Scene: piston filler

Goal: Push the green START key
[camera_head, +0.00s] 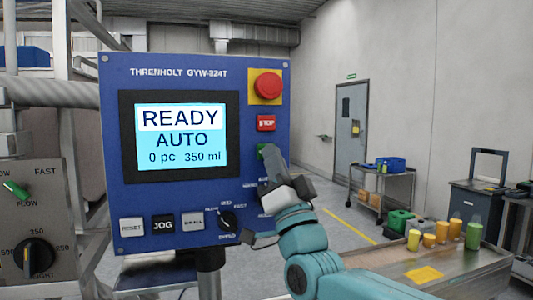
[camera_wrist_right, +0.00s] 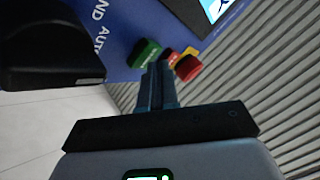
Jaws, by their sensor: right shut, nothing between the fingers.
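The green START key (camera_head: 262,151) is on the right side of the blue control panel, below the red STOP key (camera_head: 265,123). My right gripper (camera_head: 270,157) is shut and empty, with its fingertips at the green key, covering part of it. In the right wrist view the green key (camera_wrist_right: 143,53) shows just beyond the closed fingertips (camera_wrist_right: 160,68). I cannot tell whether the tips touch it. The screen (camera_head: 181,137) reads READY, AUTO, 0 pc, 350 ml. My left gripper is not in view.
A red mushroom button (camera_head: 267,85) on a yellow plate is above STOP. RESET (camera_head: 132,227) and JOG (camera_head: 163,224) keys and a selector knob (camera_head: 227,219) line the panel's bottom. A grey dial panel (camera_head: 38,220) stands left. Bottles (camera_head: 473,234) stand on a table at right.

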